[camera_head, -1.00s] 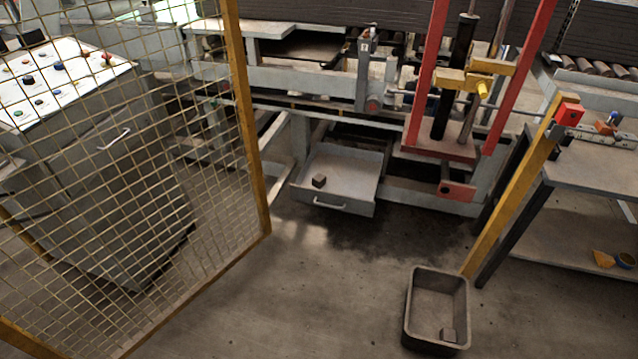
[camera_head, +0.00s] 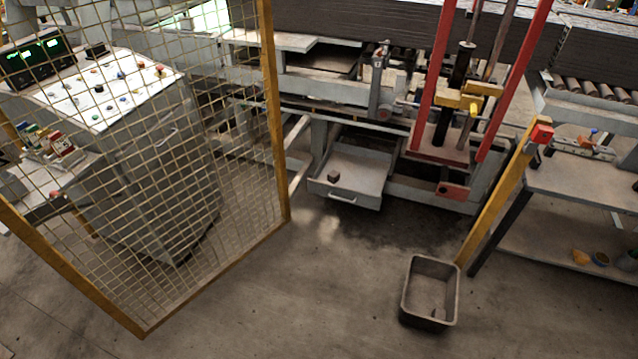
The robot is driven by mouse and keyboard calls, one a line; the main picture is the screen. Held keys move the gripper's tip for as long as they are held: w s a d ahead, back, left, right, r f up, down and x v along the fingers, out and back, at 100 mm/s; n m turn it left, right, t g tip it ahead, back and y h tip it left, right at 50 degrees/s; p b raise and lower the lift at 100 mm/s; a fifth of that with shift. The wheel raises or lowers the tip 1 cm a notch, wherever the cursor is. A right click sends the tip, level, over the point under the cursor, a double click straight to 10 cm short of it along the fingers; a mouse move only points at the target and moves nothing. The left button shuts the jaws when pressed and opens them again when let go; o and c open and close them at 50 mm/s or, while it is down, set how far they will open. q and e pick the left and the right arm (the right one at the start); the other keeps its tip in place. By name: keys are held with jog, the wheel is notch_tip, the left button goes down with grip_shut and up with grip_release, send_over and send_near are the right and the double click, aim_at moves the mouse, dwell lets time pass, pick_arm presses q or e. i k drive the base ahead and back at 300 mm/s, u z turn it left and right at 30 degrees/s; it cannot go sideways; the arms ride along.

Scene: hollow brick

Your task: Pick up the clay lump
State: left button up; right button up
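A small dark brown lump (camera_head: 333,176), which looks like the clay lump, lies in the open grey drawer (camera_head: 357,171) under the machine, toward the drawer's left side. Neither of my grippers shows in the head view.
A yellow mesh fence (camera_head: 277,110) stands at the left, before a control cabinet (camera_head: 150,170). A yellow post (camera_head: 490,205) and a grey table (camera_head: 585,185) are at the right. The floor (camera_head: 300,290) before the drawer and left of the bin is clear.

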aim_at(333, 177)
jog(key=u, duration=0.35)
jog(key=k, duration=0.45)
jog(key=z, duration=0.45)
jog(key=i, duration=0.8)
jog(key=z, duration=0.75)
jog(key=i, duration=0.8)
jog(key=u, duration=0.7)
jog(key=i, duration=0.8)
jog(key=u, duration=0.8)
